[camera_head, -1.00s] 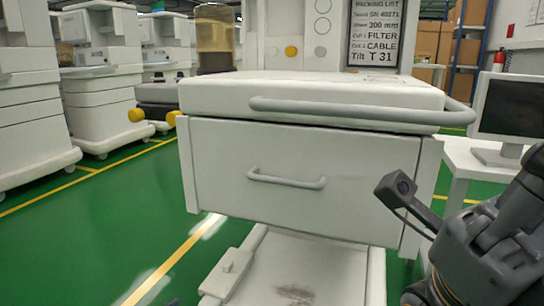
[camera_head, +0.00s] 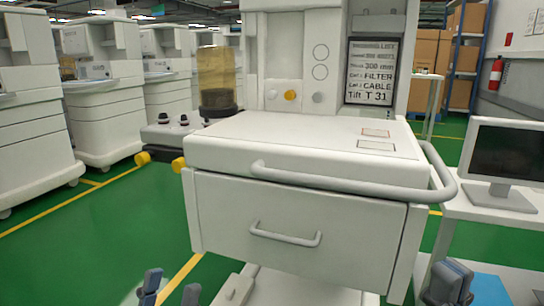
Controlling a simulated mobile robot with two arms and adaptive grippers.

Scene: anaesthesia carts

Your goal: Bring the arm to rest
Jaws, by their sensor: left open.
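My left gripper (camera_head: 170,290) shows at the bottom edge, left of centre. Its two grey-blue fingertips stand apart with nothing between them, over the green floor in front of the cart's left side. A dark grey part of my right arm (camera_head: 447,283) shows at the bottom right, beside the cart's right side. The jaws of my right gripper cannot be made out. The white anaesthesia cart (camera_head: 300,215) stands straight ahead with its drawer shut.
A rounded grey rail (camera_head: 350,182) runs along the cart's front and right side. Yellow knobs (camera_head: 143,158) stick out at its left. A white table with a monitor (camera_head: 505,155) stands close on the right. More carts (camera_head: 100,90) stand at the left, with open green floor between.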

